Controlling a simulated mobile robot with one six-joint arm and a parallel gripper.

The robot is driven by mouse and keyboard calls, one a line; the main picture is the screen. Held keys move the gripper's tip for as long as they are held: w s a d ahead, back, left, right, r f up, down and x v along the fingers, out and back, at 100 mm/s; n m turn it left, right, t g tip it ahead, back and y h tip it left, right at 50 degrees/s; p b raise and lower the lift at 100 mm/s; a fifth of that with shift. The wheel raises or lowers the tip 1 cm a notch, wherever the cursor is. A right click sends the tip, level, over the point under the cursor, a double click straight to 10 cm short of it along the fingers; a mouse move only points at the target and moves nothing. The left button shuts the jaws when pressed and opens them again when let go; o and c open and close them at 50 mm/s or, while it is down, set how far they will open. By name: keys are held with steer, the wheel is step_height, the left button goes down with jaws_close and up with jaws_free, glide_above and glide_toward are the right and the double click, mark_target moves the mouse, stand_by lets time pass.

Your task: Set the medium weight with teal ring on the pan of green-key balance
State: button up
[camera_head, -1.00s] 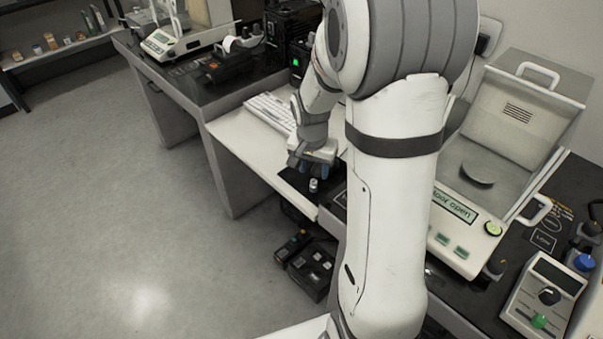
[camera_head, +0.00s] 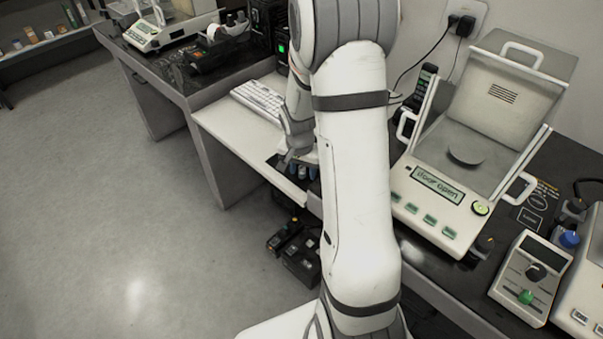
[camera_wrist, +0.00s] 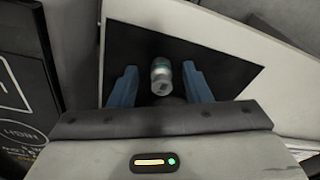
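The medium weight with teal ring (camera_wrist: 161,76) is a small metal cylinder standing on a dark mat (camera_wrist: 215,72) in the wrist view. My gripper (camera_wrist: 160,74) is open, with its blue fingers on either side of the weight and a gap on each side. In the head view my gripper (camera_head: 301,171) is low over the mat, and I cannot make out the weight there. The green-key balance (camera_head: 437,217) stands to the right, its display reading "door open". Its lid is raised and its round dark pan (camera_head: 466,157) looks empty.
A control box with a green knob (camera_head: 532,277) stands right of the balance. A keyboard (camera_head: 258,101) lies on the white desk behind my gripper. Another balance (camera_head: 150,33) is at the far left. My arm hides part of the bench.

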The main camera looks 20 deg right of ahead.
jaws_close()
stand_by(0.3)
